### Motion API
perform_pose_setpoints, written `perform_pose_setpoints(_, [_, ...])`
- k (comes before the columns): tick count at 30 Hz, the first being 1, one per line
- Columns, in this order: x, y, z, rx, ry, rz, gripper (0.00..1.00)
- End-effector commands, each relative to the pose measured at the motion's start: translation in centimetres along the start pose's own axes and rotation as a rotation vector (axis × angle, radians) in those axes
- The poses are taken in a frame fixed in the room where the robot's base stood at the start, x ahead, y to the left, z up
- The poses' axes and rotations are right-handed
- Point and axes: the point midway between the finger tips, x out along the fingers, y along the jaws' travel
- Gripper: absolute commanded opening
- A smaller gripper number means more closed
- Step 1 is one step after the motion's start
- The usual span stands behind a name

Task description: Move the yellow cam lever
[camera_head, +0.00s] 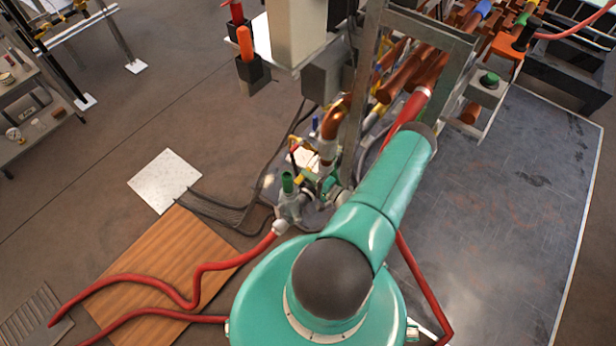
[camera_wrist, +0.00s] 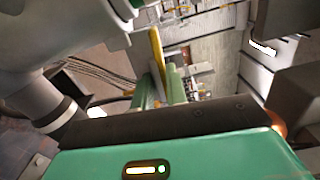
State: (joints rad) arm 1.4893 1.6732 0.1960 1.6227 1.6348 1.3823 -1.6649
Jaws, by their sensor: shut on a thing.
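The yellow cam lever (camera_wrist: 157,47) shows in the wrist view as a narrow yellow bar, slightly tilted, above the middle of the picture. Its lower end meets the green fingers of my gripper (camera_wrist: 161,88), which is shut on it. The exact contact is small and partly hidden by my gripper's body. In the head view, my teal arm covers much of the work spot. Small yellow parts show there among the pipe fittings beside the arm, but I cannot tell which is the lever.
A green-capped valve (camera_head: 288,186) with a red hose (camera_head: 205,277) stands left of my arm. Copper pipes (camera_head: 403,75) and a metal frame (camera_head: 361,80) rise behind it. A wooden board (camera_head: 165,262) and white tile (camera_head: 164,180) lie on the floor at left. The dark mat (camera_head: 510,200) at right is clear.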

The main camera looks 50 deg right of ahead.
Motion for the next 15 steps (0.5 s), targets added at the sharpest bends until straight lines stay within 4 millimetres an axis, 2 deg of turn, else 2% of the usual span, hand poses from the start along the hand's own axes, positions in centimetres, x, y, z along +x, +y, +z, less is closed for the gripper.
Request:
perform_pose_setpoints(4, [-0.11, -0.06, -0.08, -0.002, 0.001, -0.002, 0.0])
perform_pose_setpoints(5, [-0.11, -0.07, -0.08, -0.002, 0.001, -0.002, 0.2])
perform_pose_setpoints(6, [-0.1, -0.06, -0.08, -0.002, 0.001, -0.002, 0.24])
perform_pose_setpoints(15, [-0.19, -0.03, -0.04, 0.0, 0.001, -0.001, 0.24])
